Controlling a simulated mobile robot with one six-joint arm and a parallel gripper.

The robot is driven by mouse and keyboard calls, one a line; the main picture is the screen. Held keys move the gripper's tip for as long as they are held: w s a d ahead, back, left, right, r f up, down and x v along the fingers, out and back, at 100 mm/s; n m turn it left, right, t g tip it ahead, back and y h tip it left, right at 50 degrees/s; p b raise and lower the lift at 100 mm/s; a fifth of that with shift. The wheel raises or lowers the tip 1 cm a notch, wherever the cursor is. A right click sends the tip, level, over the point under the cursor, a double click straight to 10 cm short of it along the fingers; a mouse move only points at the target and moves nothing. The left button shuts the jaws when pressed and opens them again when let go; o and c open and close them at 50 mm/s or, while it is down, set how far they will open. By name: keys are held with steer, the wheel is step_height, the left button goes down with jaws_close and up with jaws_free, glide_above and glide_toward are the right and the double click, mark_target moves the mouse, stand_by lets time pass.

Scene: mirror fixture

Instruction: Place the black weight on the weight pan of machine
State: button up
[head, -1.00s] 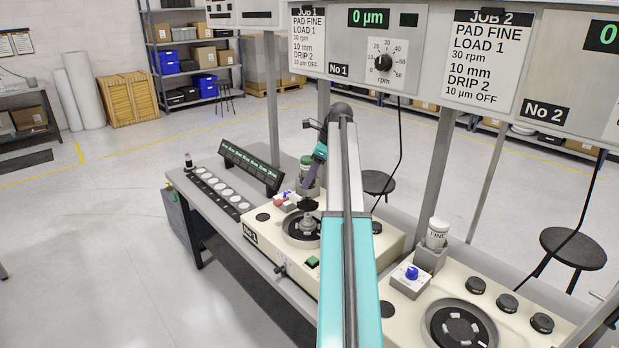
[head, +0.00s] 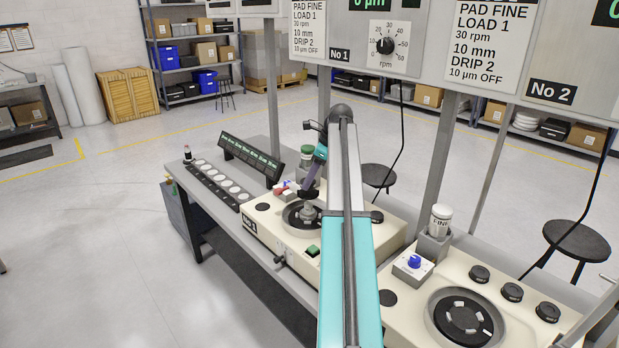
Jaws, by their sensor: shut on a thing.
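My gripper (head: 309,188) hangs at the end of my arm over the machine marked No 1 (head: 270,230). It is shut on a small black weight (head: 307,194), seen as a dark shape at the fingertips. The weight is just above a grey stepped piece (head: 309,212), seemingly the weight pan, on the dark round plate (head: 291,217) of that machine. I cannot tell whether the weight touches it. My wrist hides part of the fingers.
Black discs lie on the machine tops, one at the left of No 1 (head: 262,207) and several on No 2 (head: 512,292). A strip of white pads (head: 218,180) lies left. Posts and sign panels rise behind.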

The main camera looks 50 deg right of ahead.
mark_target(314, 182)
steer(key=shift+f+b, duration=0.5)
steer(key=shift+f, duration=0.3)
steer(key=shift+f, duration=0.3)
steer(key=shift+s+a+f, duration=0.15)
steer(key=shift+s+f, duration=0.05)
steer(key=shift+f, duration=0.25)
steer(key=shift+s+a+f, duration=0.1)
steer(key=shift+s+f, duration=0.05)
steer(key=shift+f, duration=0.3)
stand_by(0.7)
steer(key=o, duration=1.6)
steer(key=shift+f, duration=0.1)
steer(key=shift+c, duration=0.2)
steer(key=shift+s+d+r+b, duration=0.1)
steer(key=shift+d+r+b, duration=0.15)
steer(key=shift+r+b, duration=0.25)
steer(key=b+v, duration=0.2)
steer(key=v, duration=1.2)
steer(key=shift+w+r+b, duration=0.35)
